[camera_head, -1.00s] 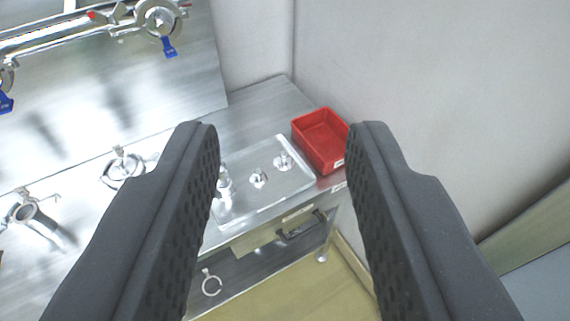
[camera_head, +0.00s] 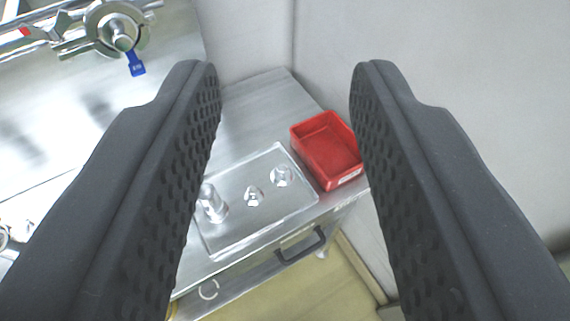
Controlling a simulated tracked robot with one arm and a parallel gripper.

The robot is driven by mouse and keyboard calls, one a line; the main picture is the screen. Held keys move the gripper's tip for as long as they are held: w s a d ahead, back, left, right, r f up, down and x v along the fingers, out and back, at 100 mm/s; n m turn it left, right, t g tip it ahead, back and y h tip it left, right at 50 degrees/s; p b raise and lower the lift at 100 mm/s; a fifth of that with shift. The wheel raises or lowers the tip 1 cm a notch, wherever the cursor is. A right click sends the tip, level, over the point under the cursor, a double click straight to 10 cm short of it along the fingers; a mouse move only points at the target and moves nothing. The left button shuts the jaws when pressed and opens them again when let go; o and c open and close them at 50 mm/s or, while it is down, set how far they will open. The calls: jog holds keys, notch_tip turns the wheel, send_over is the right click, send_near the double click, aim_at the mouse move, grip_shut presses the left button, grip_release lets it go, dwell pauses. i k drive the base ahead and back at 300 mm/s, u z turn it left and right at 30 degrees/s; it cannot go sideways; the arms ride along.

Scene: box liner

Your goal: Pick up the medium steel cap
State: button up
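My gripper (camera_head: 283,70) is open and empty, its two dark padded fingers wide apart above the bench. Between the fingers, lower in the picture, a clear tray or plate (camera_head: 290,217) lies on the steel bench. Three steel pieces stand in a row on it: a taller one (camera_head: 211,203) at left, a small one (camera_head: 254,196) in the middle, and another low one (camera_head: 282,176) at right. I cannot tell for certain which is the medium steel cap. The left finger comes close to the taller piece in the picture.
A red bin (camera_head: 328,150) stands right of the tray at the bench edge, partly behind the right finger. A steel pipe with a clamp (camera_head: 117,32) and blue tag runs at upper left. Walls close off the back and right. A drawer handle (camera_head: 301,246) sticks out below.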

aim_at(281, 176)
jog(key=z, duration=0.85)
jog(key=k, duration=0.85)
jog(key=u, duration=0.7)
jog(key=i, duration=1)
jog(key=z, duration=0.05)
